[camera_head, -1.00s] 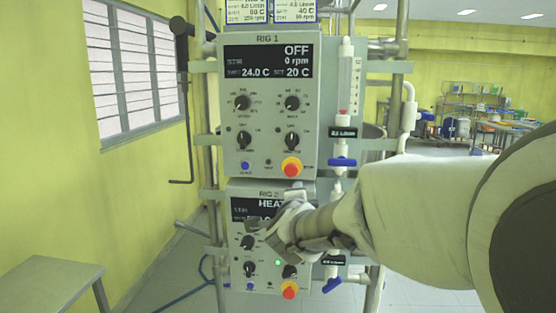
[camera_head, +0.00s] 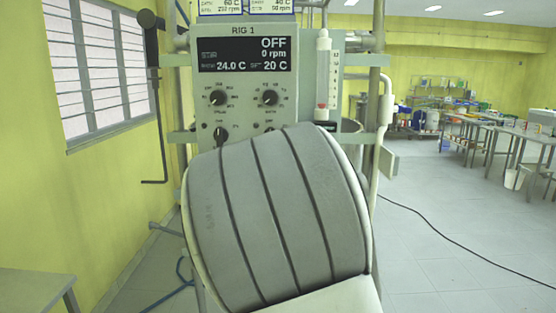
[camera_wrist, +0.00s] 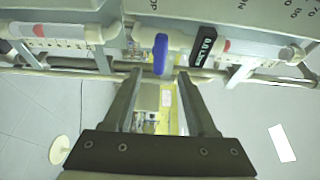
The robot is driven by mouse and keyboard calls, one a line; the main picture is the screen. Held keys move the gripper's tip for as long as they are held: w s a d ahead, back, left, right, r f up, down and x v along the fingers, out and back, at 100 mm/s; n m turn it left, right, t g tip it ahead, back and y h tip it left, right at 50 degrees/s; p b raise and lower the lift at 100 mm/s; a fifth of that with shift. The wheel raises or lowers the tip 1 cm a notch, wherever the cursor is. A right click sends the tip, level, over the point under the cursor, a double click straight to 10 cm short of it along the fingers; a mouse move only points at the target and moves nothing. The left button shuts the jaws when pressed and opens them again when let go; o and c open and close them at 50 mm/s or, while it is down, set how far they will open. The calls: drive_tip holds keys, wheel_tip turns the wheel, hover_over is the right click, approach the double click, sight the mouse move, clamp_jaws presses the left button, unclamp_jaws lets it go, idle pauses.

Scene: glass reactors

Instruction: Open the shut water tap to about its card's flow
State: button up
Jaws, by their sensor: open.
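In the wrist view the blue tap handle (camera_wrist: 160,53) lies crosswise to its pipe, just beyond the fingertips and between their lines. My gripper (camera_wrist: 160,74) is open and empty; I see no contact with the handle. A dark flow display (camera_wrist: 203,42) is beside the tap, its digits turned and hard to read. In the head view my arm hides the gripper and tap. The flow tube (camera_head: 323,80) of the Rig 1 box (camera_head: 243,75) shows with its red float low. Two cards (camera_head: 220,6) above are cut off, their flow lines out of view.
Flow tubes show at the left (camera_wrist: 60,30) and right (camera_wrist: 275,50) of the wrist view. Rails and pipes frame the rig closely. A table (camera_head: 35,288) stands at the lower left. The floor (camera_head: 450,240) to the right is open, with a cable across it.

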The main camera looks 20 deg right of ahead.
drive_tip(key=x, duration=0.8)
drive_tip(key=shift+w, duration=0.2)
clamp_jaws()
